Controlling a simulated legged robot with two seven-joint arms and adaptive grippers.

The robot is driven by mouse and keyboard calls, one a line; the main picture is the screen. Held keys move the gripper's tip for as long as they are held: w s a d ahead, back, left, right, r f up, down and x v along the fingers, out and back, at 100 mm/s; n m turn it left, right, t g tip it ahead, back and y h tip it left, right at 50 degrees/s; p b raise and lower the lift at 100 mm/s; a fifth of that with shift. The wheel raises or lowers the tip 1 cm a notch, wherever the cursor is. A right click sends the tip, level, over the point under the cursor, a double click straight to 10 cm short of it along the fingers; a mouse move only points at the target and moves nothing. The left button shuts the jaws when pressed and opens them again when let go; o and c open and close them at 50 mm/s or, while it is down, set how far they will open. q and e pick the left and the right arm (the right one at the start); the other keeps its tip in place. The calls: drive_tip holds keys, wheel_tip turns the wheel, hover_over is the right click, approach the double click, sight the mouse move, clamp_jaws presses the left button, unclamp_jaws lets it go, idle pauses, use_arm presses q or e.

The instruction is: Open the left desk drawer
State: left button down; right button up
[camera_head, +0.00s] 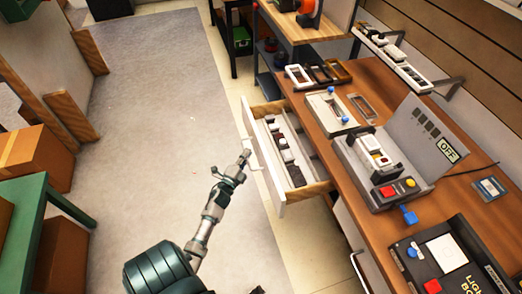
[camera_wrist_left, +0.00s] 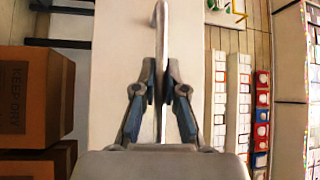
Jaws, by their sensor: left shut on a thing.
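The left desk drawer (camera_head: 277,183) stands pulled out from the wooden desk (camera_head: 345,135), with its white front facing the aisle and its inside showing. Several small dark and white items (camera_head: 283,148) lie in it. My left gripper (camera_head: 244,158) is at the outer side of the drawer front. In the left wrist view, the left gripper (camera_wrist_left: 158,88) is shut on the thin pale drawer handle (camera_wrist_left: 161,35), which runs between its fingers. My right gripper is not seen.
A green table (camera_head: 28,220) and cardboard boxes (camera_head: 35,155) stand at the left. The grey floor (camera_head: 160,120) between is clear.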

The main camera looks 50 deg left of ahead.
use_arm(q)
drive_tip(key=s, duration=0.1)
drive_tip(key=s+a, duration=0.1)
drive_tip(key=s, duration=0.1)
drive_tip(key=s+a, duration=0.1)
drive_tip(key=s, duration=0.1)
drive_tip(key=shift+s+a+f+p, duration=0.1)
drive_tip(key=shift+s+a+p, duration=0.05)
drive_tip(key=shift+a+p, duration=0.15)
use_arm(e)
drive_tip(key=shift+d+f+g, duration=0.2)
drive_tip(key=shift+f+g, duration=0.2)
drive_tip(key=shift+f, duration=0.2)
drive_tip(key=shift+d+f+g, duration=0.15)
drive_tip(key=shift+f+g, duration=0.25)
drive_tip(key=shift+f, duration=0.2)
use_arm(q)
drive_tip(key=c, duration=1.2)
unclamp_jaws()
drive_tip(key=shift+a+f, duration=0.1)
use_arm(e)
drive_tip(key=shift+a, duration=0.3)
